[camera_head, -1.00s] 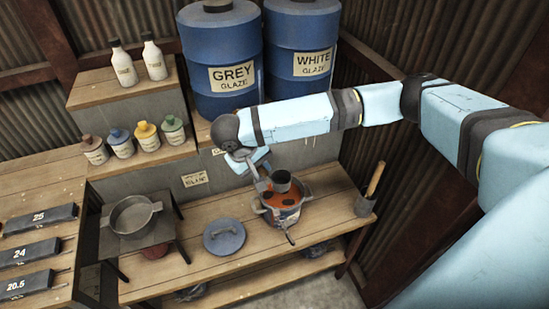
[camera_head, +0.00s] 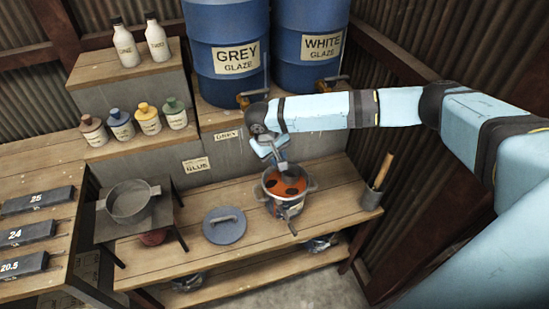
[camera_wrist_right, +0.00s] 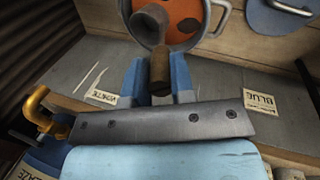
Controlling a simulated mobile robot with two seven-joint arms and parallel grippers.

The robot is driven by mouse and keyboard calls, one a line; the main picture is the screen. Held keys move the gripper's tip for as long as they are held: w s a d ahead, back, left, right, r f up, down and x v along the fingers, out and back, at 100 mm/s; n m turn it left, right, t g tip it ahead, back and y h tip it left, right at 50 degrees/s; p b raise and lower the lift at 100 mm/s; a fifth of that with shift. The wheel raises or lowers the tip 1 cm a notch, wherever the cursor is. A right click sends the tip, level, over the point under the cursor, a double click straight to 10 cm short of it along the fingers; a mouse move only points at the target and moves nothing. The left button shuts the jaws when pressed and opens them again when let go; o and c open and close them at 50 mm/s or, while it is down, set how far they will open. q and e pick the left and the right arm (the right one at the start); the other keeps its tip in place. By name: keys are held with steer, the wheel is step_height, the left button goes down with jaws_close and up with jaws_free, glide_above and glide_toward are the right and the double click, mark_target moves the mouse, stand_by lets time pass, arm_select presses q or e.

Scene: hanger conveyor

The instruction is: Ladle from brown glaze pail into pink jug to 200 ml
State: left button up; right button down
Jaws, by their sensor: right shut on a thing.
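The glaze pail (camera_head: 292,208) stands on the low wooden bench, open, with orange-brown glaze and dark patches inside. My right gripper (camera_head: 270,148) is at the pail's back side, shut on the handle of a grey ladle (camera_head: 282,168). In the right wrist view, the gripper (camera_wrist_right: 158,82) holds the wooden handle end (camera_wrist_right: 159,72) between its blue fingers. The ladle's grey cup (camera_wrist_right: 150,22) shows over the pail's opening; its contents cannot be seen. No pink jug can be made out. My left gripper is not in view.
A blue-grey lid (camera_head: 225,226) lies left of the pail. A grey pan (camera_head: 131,203) sits on a stand further left. Blue drums (camera_head: 228,82) with taps rise behind. Bare bench lies between lid and pail.

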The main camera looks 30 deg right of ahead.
steer(key=shift+w+d+f+y+b, duration=0.2)
steer(key=shift+d+f+y+b, duration=0.6)
steer(key=shift+b, duration=0.8)
steer(key=shift+d+f+b, duration=0.25)
steer(key=shift+f+b, duration=0.4)
steer(key=shift+b, duration=0.1)
steer(key=shift+f+p, duration=0.3)
steer(key=shift+f, duration=0.5)
steer(key=shift+r, duration=0.1)
